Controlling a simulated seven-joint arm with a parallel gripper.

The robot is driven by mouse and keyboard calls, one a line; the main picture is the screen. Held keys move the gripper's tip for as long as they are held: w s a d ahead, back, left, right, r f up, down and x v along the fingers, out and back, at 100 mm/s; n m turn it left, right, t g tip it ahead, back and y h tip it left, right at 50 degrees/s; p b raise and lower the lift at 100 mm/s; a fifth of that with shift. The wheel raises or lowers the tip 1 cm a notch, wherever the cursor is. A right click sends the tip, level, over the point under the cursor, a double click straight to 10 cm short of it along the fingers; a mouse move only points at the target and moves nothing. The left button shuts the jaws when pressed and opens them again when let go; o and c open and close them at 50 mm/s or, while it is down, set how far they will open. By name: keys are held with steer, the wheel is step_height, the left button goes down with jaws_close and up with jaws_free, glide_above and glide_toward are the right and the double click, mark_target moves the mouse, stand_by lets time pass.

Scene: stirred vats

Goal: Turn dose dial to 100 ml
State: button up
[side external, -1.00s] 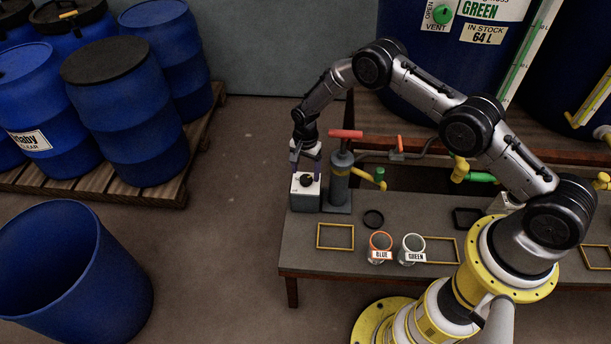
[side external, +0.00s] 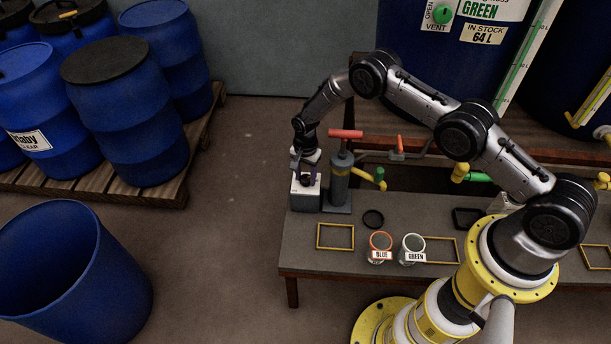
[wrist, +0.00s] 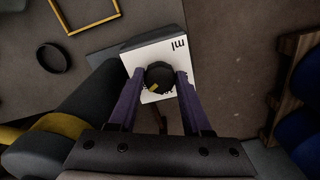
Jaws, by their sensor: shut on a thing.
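The dose dial (wrist: 159,76) is a round black knob with a yellow pointer mark, on the white top face of a small box (wrist: 150,54) printed "ml". The pointer mark aims toward the lower left in the wrist view; the scale numbers are mostly hidden under the knob and fingers. In the side view the dial box (side external: 305,200) stands at the left end of the bench, with the dial largely covered. My gripper (wrist: 160,80) has its purple fingers on both sides of the knob, shut on it. In the side view my gripper (side external: 306,178) is directly above the box.
A grey pump with a red handle (side external: 345,134) stands close to the right of the box. A large blue barrel (side external: 75,265) stands at left.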

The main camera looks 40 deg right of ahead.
mark_target(307, 178)
steer(key=shift+n, duration=0.3)
jaws_close()
steer(key=n, duration=0.5)
steer(key=shift+s+n, duration=0.1)
steer(key=shift+n, duration=0.2)
steer(key=n, duration=0.5)
steer(key=shift+d, duration=0.1)
steer(key=shift+n, duration=0.4)
steer(key=o, duration=1.2)
jaws_free()
steer(key=shift+r, duration=0.1)
step_height(307, 178, up, 14)
steer(key=shift+f, duration=0.2)
